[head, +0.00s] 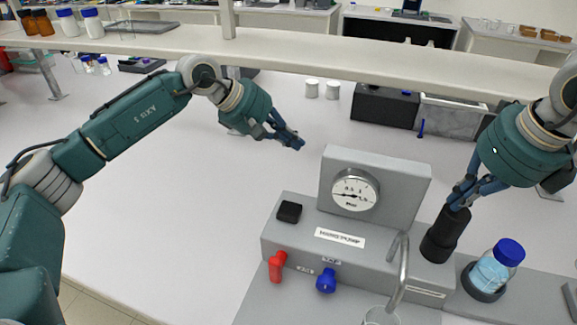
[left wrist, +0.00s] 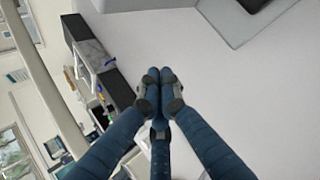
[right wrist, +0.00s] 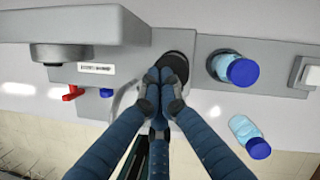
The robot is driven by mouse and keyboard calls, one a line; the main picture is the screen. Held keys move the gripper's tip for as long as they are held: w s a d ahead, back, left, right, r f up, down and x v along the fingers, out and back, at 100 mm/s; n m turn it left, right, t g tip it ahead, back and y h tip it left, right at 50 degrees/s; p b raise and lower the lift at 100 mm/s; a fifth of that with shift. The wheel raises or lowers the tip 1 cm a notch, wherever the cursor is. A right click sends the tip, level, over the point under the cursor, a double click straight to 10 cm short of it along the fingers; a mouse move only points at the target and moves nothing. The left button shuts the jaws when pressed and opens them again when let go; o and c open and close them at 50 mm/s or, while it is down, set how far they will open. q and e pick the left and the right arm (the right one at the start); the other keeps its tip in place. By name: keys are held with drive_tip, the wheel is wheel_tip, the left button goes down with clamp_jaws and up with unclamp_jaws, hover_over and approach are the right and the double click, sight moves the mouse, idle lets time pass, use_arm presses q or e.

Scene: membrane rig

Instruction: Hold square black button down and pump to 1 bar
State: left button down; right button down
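The square black button (head: 289,211) sits on the left of the grey pump rig, with nothing on it. The black pump handle (head: 439,236) stands upright at the rig's right end; its dark round top also shows in the right wrist view (right wrist: 174,60). The round gauge (head: 355,190) is on the raised panel; its exact reading is too small to tell. My left gripper (head: 299,143) is shut and empty, in the air behind and above the button. My right gripper (head: 457,206) is shut, its tips at the handle's top; I cannot tell whether they touch it.
A red lever (head: 277,265) and blue knob (head: 326,281) are on the rig's front. A bent metal tube (head: 400,272) rises over a glass beaker (head: 381,316). A blue-capped bottle (head: 493,270) stands right of the handle. A shelf (head: 300,58) crosses behind; the left bench is clear.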

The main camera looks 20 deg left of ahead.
use_arm(q)
drive_tip(key=s+d+m+g+y, duration=0.2)
drive_tip(key=s+d+m+y, duration=0.15)
drive_tip(key=s+m, duration=0.35)
use_arm(e)
drive_tip(key=shift+d, duration=0.1)
drive_tip(key=shift+s, duration=0.1)
use_arm(q)
drive_tip(key=m+y, duration=0.3)
drive_tip(key=m, duration=0.3)
hover_over(289, 206)
drive_tip(key=shift+f, duration=3.3)
drive_tip(key=shift+f, duration=0.3)
drive_tip(key=shift+f, duration=0.4)
drive_tip(key=shift+s+f, duration=0.1)
drive_tip(key=shift+f, duration=0.85)
drive_tip(key=shift+s+f, duration=0.1)
drive_tip(key=shift+f, duration=0.15)
